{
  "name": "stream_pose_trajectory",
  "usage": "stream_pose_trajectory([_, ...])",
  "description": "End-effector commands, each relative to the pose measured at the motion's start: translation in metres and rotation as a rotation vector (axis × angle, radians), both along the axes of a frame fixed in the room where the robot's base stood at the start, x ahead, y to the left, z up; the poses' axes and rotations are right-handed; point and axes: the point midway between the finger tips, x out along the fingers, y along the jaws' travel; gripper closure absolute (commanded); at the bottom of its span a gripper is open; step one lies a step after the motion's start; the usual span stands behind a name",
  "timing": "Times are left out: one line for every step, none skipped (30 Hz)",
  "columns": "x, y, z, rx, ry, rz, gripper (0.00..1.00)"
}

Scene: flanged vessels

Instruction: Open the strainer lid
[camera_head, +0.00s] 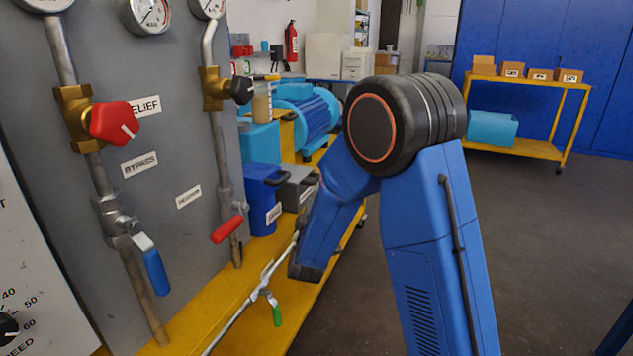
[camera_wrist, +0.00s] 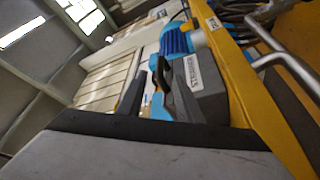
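The strainer is a grey box with a white label, on the yellow bench beside a blue box in the head view (camera_head: 297,188). The lid looks down on the box. In the wrist view the strainer (camera_wrist: 212,80) appears tilted, close beyond the fingers, with its label facing me. My gripper (camera_wrist: 149,84) shows two dark fingers apart, with a gap between them. The right finger overlaps the dark parts at the strainer's near edge; I cannot tell if they touch. My arm hides the gripper in the head view.
A blue labelled box (camera_head: 260,200) stands left of the strainer, and a blue motor (camera_head: 306,112) behind it. A grey panel (camera_head: 150,190) with valves is at the left. A pipe with a green-handled valve (camera_head: 276,315) runs along the bench. The floor at right is clear.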

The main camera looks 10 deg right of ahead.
Motion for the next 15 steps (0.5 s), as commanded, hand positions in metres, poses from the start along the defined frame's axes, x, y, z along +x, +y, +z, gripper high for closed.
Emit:
stream_pose_trajectory([0.009, -0.004, 0.002, 0.000, -0.001, -0.002, 0.67])
stream_pose_trajectory([0.014, -0.006, 0.004, 0.000, -0.002, -0.002, 0.67])
stream_pose_trajectory([0.021, -0.007, 0.005, 0.000, -0.001, -0.002, 0.67])
stream_pose_trajectory([0.026, -0.009, 0.006, 0.000, 0.000, -0.001, 0.67])
stream_pose_trajectory([0.031, -0.010, 0.007, 0.000, -0.001, -0.002, 0.67])
stream_pose_trajectory([0.037, -0.013, 0.008, -0.001, -0.001, -0.003, 0.67])
stream_pose_trajectory([0.042, -0.014, 0.009, -0.001, 0.000, -0.002, 0.67])
stream_pose_trajectory([0.047, -0.015, 0.010, -0.001, 0.000, -0.002, 0.67])
stream_pose_trajectory([0.053, -0.017, 0.012, -0.001, -0.001, -0.001, 0.67])
stream_pose_trajectory([0.058, -0.018, 0.013, 0.000, -0.002, -0.001, 0.67])
stream_pose_trajectory([0.062, -0.020, 0.014, 0.000, -0.001, -0.002, 0.67])
stream_pose_trajectory([0.067, -0.022, 0.015, 0.000, 0.000, -0.001, 0.67])
stream_pose_trajectory([0.071, -0.023, 0.016, 0.000, 0.000, -0.001, 0.67])
stream_pose_trajectory([0.075, -0.024, 0.017, 0.000, -0.001, -0.001, 0.67])
stream_pose_trajectory([0.079, -0.025, 0.018, 0.000, -0.001, -0.001, 0.67])
